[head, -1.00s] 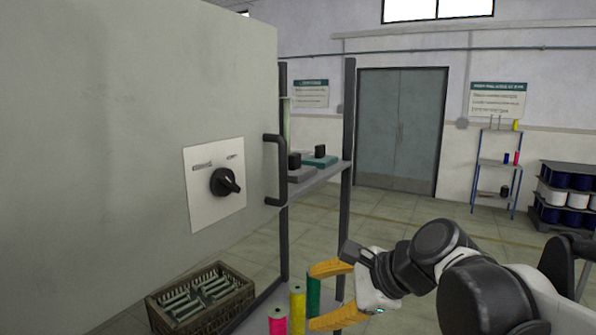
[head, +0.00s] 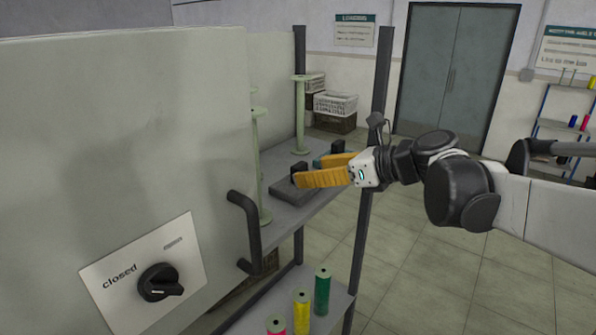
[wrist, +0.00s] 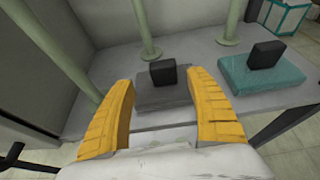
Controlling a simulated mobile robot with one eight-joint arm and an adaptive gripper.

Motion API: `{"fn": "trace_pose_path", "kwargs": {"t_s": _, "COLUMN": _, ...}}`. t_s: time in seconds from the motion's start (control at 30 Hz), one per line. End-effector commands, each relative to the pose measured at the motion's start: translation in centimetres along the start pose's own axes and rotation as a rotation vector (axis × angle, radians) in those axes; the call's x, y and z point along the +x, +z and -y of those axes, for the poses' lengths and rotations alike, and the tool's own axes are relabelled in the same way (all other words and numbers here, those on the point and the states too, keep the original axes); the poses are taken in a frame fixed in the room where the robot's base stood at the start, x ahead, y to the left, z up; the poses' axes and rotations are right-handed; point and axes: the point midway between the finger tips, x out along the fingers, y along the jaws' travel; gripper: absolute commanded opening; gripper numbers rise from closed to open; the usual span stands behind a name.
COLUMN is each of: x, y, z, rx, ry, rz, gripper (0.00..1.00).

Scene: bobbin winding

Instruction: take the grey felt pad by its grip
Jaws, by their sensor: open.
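The grey felt pad (wrist: 160,95) lies flat on the upper shelf, with a black block-shaped grip (wrist: 163,72) standing on it. In the wrist view the pad is straight ahead, between and beyond my two yellow fingers. My gripper (wrist: 160,105) is open and empty. In the head view my gripper (head: 325,170) is over the shelf at the grey pad (head: 290,194), and its fingers partly hide the pad and grip. I cannot tell whether the fingers touch the grip. A teal pad (wrist: 262,80) with its own black grip lies to the right.
Pale green posts (head: 258,165) stand on the shelf (head: 285,222) close by. A cabinet with a dark handle (head: 246,230) and a switch marked closed (head: 158,283) fills the left. Pink, yellow and green bobbins (head: 322,290) stand on the lower shelf. Open floor lies to the right.

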Motion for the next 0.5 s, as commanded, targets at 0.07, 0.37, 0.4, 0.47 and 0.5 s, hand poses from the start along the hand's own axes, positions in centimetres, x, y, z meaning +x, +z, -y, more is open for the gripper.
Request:
{"fn": "trace_pose_path", "kwargs": {"t_s": 0.07, "x": 0.7, "y": 0.1, "z": 0.1, "rx": -0.001, "ry": 0.001, "rz": -0.001, "gripper": 0.65}}
{"fn": "trace_pose_path", "kwargs": {"t_s": 0.37, "x": 4.9, "y": 0.3, "z": 0.6, "rx": -0.001, "ry": 0.000, "rz": 0.000, "gripper": 0.65}}
{"fn": "trace_pose_path", "kwargs": {"t_s": 0.4, "x": 5.1, "y": 0.3, "z": 0.6, "rx": -0.001, "ry": 0.000, "rz": 0.000, "gripper": 0.65}}
{"fn": "trace_pose_path", "kwargs": {"t_s": 0.47, "x": 5.2, "y": 0.2, "z": 0.6, "rx": -0.001, "ry": 0.000, "rz": 0.000, "gripper": 0.65}}
{"fn": "trace_pose_path", "kwargs": {"t_s": 0.5, "x": 5.3, "y": 0.2, "z": 0.6, "rx": -0.001, "ry": 0.000, "rz": -0.001, "gripper": 0.65}}
